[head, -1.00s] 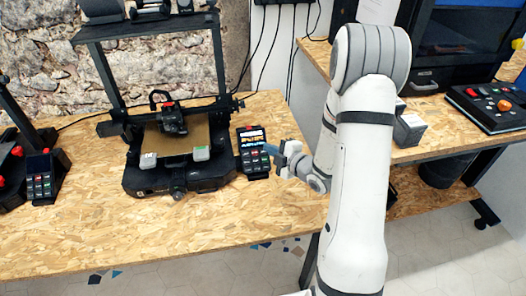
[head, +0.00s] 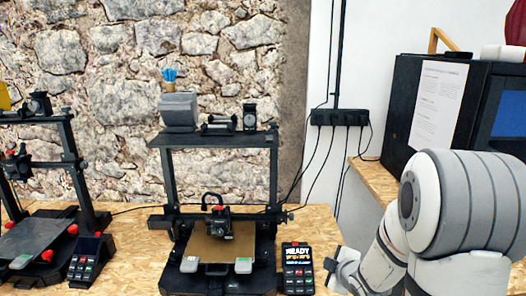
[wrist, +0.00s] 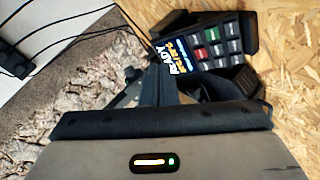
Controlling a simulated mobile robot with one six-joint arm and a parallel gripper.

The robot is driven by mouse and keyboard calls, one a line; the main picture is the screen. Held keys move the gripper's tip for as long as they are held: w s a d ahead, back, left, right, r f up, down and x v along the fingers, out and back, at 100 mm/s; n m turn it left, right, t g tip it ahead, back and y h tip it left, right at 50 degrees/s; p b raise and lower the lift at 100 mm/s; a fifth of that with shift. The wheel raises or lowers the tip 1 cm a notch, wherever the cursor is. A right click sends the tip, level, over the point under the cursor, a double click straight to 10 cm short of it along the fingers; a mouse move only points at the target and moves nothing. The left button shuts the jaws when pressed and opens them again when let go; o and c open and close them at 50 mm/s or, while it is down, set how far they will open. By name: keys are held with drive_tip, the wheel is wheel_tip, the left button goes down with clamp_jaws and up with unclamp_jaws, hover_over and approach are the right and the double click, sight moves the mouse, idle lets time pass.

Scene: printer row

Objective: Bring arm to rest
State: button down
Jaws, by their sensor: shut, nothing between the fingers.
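My arm reaches in from the lower right of the head view, bent at a large grey and white joint. My gripper (head: 334,272) is shut and empty, close to the right of the middle printer's control panel (head: 297,266). The panel's screen reads READY. In the wrist view the gripper's dark fingers (wrist: 158,82) point toward the same panel (wrist: 205,48), which lies just beyond them. I cannot tell the exact gap between fingers and panel.
The middle printer (head: 214,240) stands on the chipboard bench (head: 320,222). Another printer (head: 45,235) with its own panel (head: 88,260) is at the left. A dark enclosed machine (head: 440,105) stands behind my arm at the right. A power strip (head: 340,117) hangs on the wall.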

drive_tip(key=s+a+r+m+g, duration=0.1)
drive_tip(key=s+r+m+g, duration=0.2)
drive_tip(key=s, duration=0.5)
drive_tip(key=s+a+r+m+g+h, duration=0.1)
drive_tip(key=s+a+r+m+g, duration=0.1)
drive_tip(key=s+m, duration=0.4)
drive_tip(key=s+a+r+m+g+h, duration=0.1)
drive_tip(key=s+r+m+g, duration=0.2)
drive_tip(key=s, duration=0.8)
drive_tip(key=shift+s+a+r+m+g, duration=0.2)
drive_tip(key=shift+s+r+m+g, duration=0.2)
drive_tip(key=shift+r+m, duration=0.65)
drive_tip(key=shift+f, duration=0.1)
